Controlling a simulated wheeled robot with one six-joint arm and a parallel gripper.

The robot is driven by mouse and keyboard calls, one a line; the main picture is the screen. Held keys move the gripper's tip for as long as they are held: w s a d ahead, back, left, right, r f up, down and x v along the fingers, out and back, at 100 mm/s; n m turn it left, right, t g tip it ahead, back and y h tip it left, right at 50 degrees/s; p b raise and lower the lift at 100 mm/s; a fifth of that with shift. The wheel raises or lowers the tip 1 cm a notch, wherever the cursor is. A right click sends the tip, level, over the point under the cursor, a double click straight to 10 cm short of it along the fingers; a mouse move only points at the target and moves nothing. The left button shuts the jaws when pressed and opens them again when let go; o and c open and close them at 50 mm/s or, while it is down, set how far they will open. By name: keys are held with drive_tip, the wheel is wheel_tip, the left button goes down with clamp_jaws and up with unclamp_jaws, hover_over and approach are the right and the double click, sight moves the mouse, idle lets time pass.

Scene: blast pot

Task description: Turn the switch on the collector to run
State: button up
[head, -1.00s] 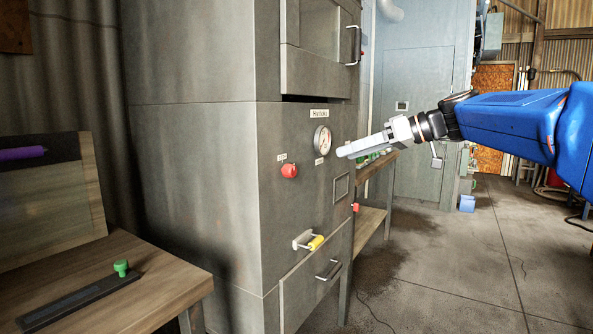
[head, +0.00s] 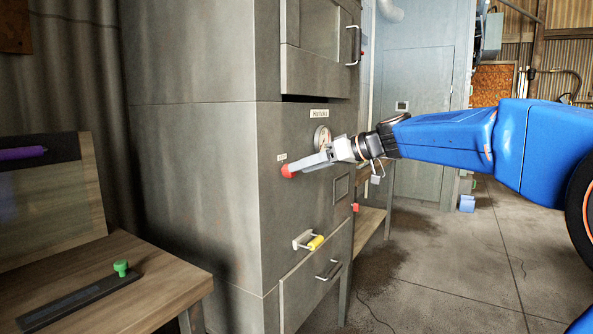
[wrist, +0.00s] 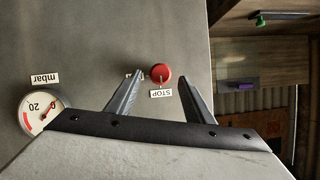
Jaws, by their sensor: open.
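The switch is a round red knob (head: 287,171) on the front of the grey collector cabinet (head: 200,180). In the wrist view the red knob (wrist: 160,72) shows between my fingertips, with a STOP label (wrist: 161,93) upside down beside it. A small mark on the knob's edge appears to face that label. Another label is partly hidden by a finger. My gripper (head: 298,168) is open, its fingers reaching toward the knob; the wrist view shows one finger (wrist: 124,98) on each side of it. I cannot tell whether they touch it.
A pressure gauge (wrist: 41,113) marked mbar sits beside the knob, partly behind my gripper in the head view. Below are a yellow-gripped handle (head: 315,242) and a drawer handle (head: 329,270). A wooden bench (head: 150,275) stands at left.

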drive_tip(key=shift+x, duration=1.6)
drive_tip(key=c, duration=1.1)
drive_tip(key=shift+o, duration=0.2)
